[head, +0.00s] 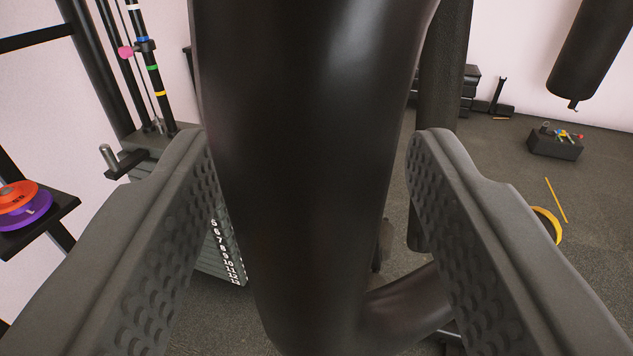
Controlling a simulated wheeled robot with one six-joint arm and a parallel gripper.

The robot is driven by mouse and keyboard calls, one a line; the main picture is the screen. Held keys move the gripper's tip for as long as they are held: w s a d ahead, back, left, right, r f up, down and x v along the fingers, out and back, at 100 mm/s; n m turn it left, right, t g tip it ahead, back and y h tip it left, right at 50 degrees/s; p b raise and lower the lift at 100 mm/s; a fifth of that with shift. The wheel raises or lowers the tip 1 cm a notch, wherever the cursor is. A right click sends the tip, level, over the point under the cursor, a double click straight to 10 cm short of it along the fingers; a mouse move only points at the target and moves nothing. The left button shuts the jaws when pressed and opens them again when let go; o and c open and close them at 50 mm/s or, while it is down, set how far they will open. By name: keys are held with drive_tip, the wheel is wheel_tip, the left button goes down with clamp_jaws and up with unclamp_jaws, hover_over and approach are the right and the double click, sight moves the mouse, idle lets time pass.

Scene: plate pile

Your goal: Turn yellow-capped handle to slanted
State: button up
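My gripper (310,140) is in view with its two dark grey, textured fingers spread wide. A thick glossy black tube (300,220) runs from top to bottom between the fingers and fills the middle of the view. A narrow gap shows beside the right finger; whether the left finger touches the tube I cannot tell. A black branch (410,303) leaves the tube low on the right. I see no yellow cap on the tube, and cannot tell whether it is the task's handle; its ends are out of view.
A numbered weight stack (228,255) and a rack with coloured bands (150,62) stand left. Orange (15,196) and purple (28,213) discs lie on a shelf at far left. A black box (556,143) and a yellow ring (546,222) are on the open floor right. A black bag (592,45) hangs above.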

idle(0.4)
drive_tip(key=s, duration=1.7)
drive_tip(key=shift+s+a, duration=0.2)
drive_tip(key=shift+a, duration=0.25)
drive_tip(key=s+d+r+y, duration=0.1)
drive_tip(key=s+d+r, duration=0.1)
drive_tip(key=s, duration=0.8)
drive_tip(key=shift+s+r+n+g, duration=0.3)
drive_tip(key=shift+r, duration=0.55)
